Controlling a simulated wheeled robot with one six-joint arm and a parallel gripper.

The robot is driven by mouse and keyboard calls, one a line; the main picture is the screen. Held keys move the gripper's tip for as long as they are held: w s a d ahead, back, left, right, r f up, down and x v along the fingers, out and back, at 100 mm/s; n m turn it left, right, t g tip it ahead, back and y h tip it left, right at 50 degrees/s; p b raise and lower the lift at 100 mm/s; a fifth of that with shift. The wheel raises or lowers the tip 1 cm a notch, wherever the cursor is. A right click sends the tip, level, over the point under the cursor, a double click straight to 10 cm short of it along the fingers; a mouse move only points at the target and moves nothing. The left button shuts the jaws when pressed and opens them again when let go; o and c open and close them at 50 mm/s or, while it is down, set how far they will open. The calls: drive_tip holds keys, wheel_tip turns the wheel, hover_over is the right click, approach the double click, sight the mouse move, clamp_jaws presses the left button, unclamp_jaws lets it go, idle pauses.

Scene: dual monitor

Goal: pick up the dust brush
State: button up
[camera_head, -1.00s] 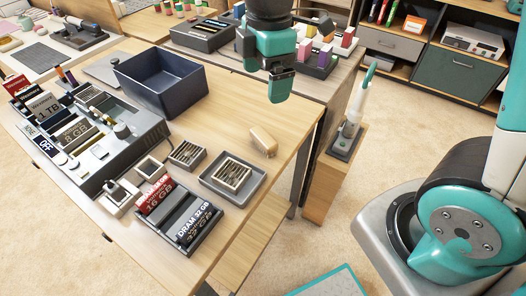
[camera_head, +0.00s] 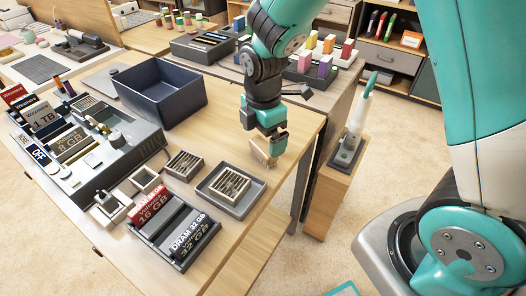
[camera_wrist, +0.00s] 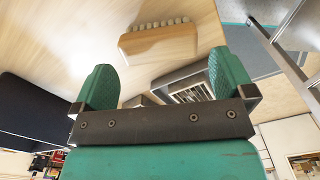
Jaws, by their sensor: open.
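The dust brush, a small pale wooden block, lies on the wooden table near its right edge. In the head view the brush (camera_head: 262,153) is partly hidden by my gripper (camera_head: 271,143), which is just above it. In the wrist view the brush (camera_wrist: 160,42) lies crosswise, with a row of light bristles along its top side. My gripper (camera_wrist: 164,82) shows there with its two teal fingers wide apart and nothing between them. The brush appears beyond the fingertips, apart from them.
A grey tray with a slatted insert (camera_head: 231,208) sits close left of the brush. A dark blue bin (camera_head: 202,99) stands farther back. Memory modules in a rack (camera_head: 173,228) lie at the front. A handled tool (camera_head: 362,107) stands on a narrow stand right of the table.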

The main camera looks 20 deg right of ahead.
sight(263, 145)
wheel_tip(263, 145, down, 5)
drive_tip(key=shift+w+r+b, duration=0.1)
drive_tip(key=shift+b, duration=0.2)
drive_tip(key=c, duration=0.7)
drive_tip(key=shift+r, duration=0.1)
wheel_tip(263, 145, up, 20)
drive_tip(key=p, duration=0.3)
